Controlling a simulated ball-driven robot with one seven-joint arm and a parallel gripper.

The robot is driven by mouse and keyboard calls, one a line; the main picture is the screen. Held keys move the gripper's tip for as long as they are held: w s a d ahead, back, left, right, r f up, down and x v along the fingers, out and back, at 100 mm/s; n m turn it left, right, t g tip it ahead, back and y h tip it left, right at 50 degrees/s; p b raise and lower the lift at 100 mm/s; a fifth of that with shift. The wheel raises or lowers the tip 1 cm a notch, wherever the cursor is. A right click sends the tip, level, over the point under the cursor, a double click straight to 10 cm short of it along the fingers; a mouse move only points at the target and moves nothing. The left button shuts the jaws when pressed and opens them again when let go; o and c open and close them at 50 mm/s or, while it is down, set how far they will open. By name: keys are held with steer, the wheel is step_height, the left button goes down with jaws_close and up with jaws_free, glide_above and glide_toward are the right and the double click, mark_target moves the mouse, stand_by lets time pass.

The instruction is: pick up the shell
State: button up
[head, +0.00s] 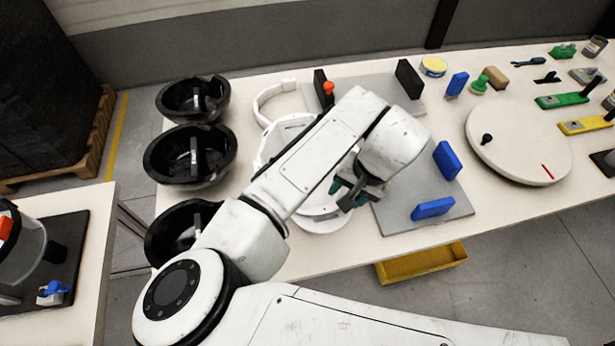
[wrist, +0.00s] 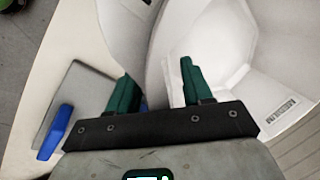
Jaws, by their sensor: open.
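The white helmet shell (head: 283,135) lies on the table with its hollow side up, partly hidden behind my arm in the head view. In the wrist view the shell (wrist: 235,70) fills the right side, with a "MEDIUM" label on its inner face. My gripper (head: 347,193) is over the shell's right side, near its rim. In the wrist view my gripper (wrist: 157,90) is open, its dark green fingers apart. The shell's wall appears to run between the fingers, the right finger over the inner side. I cannot tell whether either finger touches it.
Several black bowl-shaped shells (head: 190,154) stand left along the table edge. A round turntable (head: 518,140) is farther right. A yellow tray (head: 422,263) sits below the front edge.

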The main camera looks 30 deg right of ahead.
steer(key=shift+c, duration=0.5)
jaws_close()
steer(key=shift+r, duration=0.15)
